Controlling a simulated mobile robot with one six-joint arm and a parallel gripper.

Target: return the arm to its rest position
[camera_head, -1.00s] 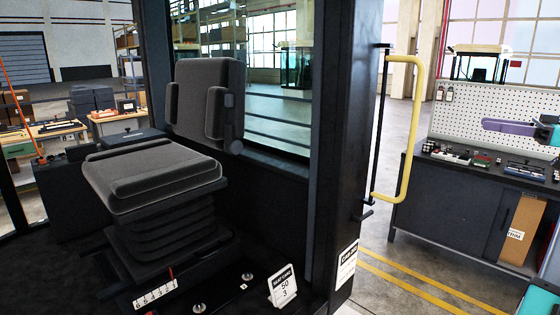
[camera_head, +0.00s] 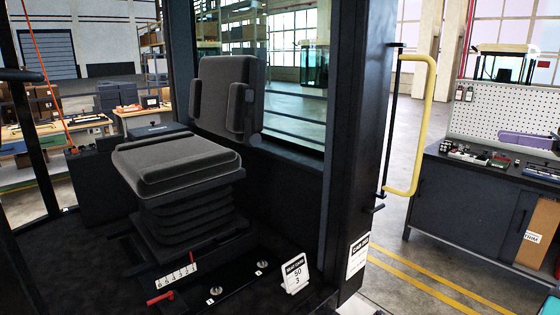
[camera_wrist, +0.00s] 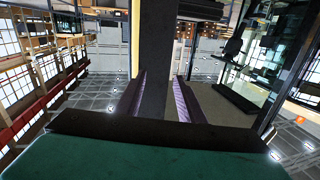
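My gripper (camera_wrist: 160,85) shows in the wrist view, with its two purple-lined fingers apart. A dark upright post shows between and beyond the fingers; I see no object clearly gripped. The teal body of my wrist fills the bottom of that view. The fingertips cannot be made out in the head view.
The cab holds a grey seat (camera_head: 177,163), a numbered scale (camera_head: 176,276), a red handle (camera_head: 160,297) and a small card (camera_head: 295,273). The workbench (camera_head: 455,200) stands right. Floor between them is clear.

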